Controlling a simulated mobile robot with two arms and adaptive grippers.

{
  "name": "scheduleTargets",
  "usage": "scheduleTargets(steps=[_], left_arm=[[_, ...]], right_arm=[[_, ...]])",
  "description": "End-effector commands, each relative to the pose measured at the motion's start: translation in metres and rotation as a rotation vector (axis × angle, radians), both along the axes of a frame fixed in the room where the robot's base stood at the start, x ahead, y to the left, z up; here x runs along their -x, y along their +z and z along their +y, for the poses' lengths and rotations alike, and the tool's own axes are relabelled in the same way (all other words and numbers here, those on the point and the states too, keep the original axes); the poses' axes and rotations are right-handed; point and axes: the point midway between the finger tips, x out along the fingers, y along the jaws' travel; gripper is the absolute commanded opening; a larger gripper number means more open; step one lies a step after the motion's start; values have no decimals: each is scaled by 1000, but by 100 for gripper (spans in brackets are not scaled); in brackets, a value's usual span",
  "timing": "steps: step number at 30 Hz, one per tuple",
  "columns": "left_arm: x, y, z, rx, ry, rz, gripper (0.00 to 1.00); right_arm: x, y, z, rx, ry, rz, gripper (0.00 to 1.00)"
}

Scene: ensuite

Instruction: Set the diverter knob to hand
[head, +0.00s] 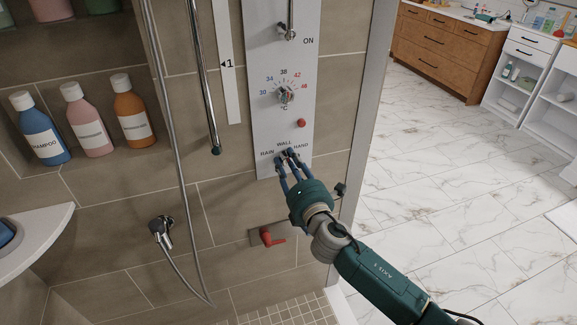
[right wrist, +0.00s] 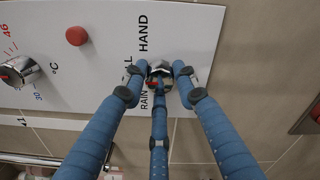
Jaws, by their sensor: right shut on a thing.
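The diverter knob (right wrist: 161,69) is a small metal knob low on the white shower panel (head: 268,128), with RAIN, WALL and HAND printed around it. In the right wrist view it has a red mark on the side nearer the RAIN label; fingers partly cover it, so its exact setting is hard to read. The HAND label (right wrist: 143,33) is clear of the fingers. My right gripper (head: 287,156) has its three blue fingers closed around the knob, also in the right wrist view (right wrist: 157,80). In the head view the fingers mostly hide the knob. My left gripper is not in view.
Above the knob are a red button (head: 301,123) and the temperature knob (head: 285,95). A red lever (head: 268,237) sits on a plate below. A hose (head: 172,180) hangs left, beside shelved bottles (head: 133,112). The marble floor (head: 450,160) at right is clear.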

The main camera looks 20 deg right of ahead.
Motion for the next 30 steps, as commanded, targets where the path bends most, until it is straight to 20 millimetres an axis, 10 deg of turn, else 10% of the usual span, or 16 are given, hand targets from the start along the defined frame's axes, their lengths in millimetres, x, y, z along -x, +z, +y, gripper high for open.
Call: scheduleTargets(steps=[30], left_arm=[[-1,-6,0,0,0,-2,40]], right_arm=[[1,-2,0,-916,-2,35,3]])
